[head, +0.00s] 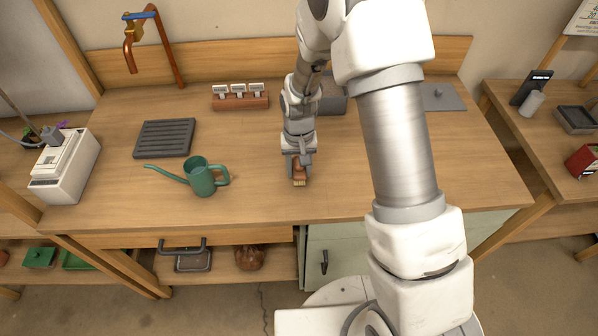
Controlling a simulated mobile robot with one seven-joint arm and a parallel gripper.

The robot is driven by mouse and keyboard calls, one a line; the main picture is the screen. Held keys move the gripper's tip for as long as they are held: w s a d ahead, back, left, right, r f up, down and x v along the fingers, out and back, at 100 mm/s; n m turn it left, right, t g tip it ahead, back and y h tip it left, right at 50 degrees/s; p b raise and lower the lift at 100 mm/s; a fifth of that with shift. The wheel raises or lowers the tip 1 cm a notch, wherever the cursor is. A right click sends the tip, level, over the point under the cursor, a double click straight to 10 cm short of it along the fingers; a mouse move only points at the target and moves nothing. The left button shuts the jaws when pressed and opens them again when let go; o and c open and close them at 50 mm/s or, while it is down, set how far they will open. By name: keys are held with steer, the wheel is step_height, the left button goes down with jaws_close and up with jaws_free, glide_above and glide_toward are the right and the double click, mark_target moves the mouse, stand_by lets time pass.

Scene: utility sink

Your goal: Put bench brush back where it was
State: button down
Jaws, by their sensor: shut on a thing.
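The bench brush (299,181) shows as a small brown block with pale bristles, low over the wooden bench top near its front middle. My gripper (298,163) points down and is shut on the brush. Whether the bristles touch the bench cannot be told. Most of the brush's upper part is hidden by the gripper fingers.
A green watering can (201,178) stands left of my gripper. A dark slatted tray (165,138), a wooden label holder (240,98) and a grey box (333,95) partly behind my arm lie farther back. A grey flat plate (441,97) lies right. Bench top (465,165) is clear at front right.

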steer(key=shift+f, duration=1.1)
steer(key=shift+f, duration=0.1)
steer(key=shift+f, duration=0.15)
steer(key=shift+c, duration=2.1)
jaws_free()
